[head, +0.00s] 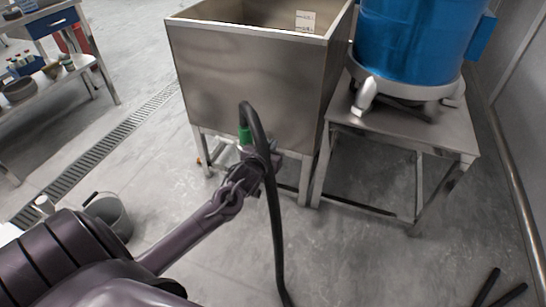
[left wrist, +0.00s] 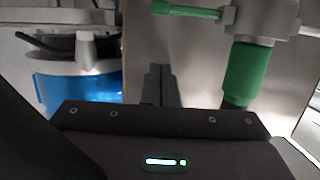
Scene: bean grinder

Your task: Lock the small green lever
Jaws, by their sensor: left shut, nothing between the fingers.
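The small green lever (left wrist: 187,10) shows at the top of the left wrist view. It sticks out leftward from a grey metal valve (left wrist: 262,15). Below the valve is a thick green sleeve (left wrist: 245,75), which also shows in the head view (head: 245,135) by the black hose (head: 272,200). My left gripper (head: 257,158) is by the hose and valve, under the steel tank. In the left wrist view its dark fingers (left wrist: 160,88) are together and empty, below the lever and apart from it. In the head view the gripper and hose hide the lever. My right gripper's fingers (head: 499,287) show apart at the lower right.
The steel tank (head: 245,75) stands on legs above the valve. A blue drum (head: 410,40) sits on a steel table (head: 430,130) to its right. A grey bucket (head: 110,215) stands at the left. The floor at the lower middle is clear apart from the hose.

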